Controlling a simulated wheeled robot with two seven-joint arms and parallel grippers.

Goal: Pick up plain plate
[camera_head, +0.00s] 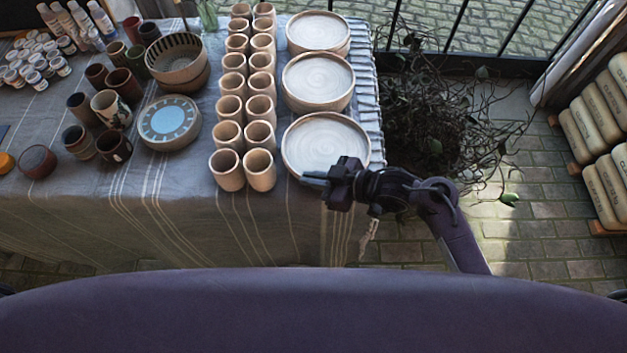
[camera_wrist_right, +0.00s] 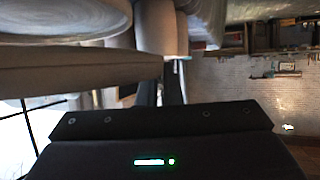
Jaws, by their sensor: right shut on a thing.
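Plain plates stand in three stacks along the right side of the table. The nearest plain plate (camera_head: 325,143) is round, pale and flat with a raised rim. My right gripper (camera_head: 318,178) is at its front edge and shut on its rim. In the right wrist view the plate (camera_wrist_right: 70,68) fills the upper left, and the gripper fingers (camera_wrist_right: 172,85) meet its edge, partly dark and hard to make out. The middle plate stack (camera_head: 318,80) and the far stack (camera_head: 318,32) sit behind it. My left gripper is not in view.
Two rows of plain clay cups (camera_head: 228,168) stand close left of the plates. A blue painted plate (camera_head: 169,121), painted cups (camera_head: 112,108) and paint jars (camera_head: 36,62) are further left. A tangled plant (camera_head: 435,110) is right of the table. Stacked bags (camera_head: 600,110) stand at far right.

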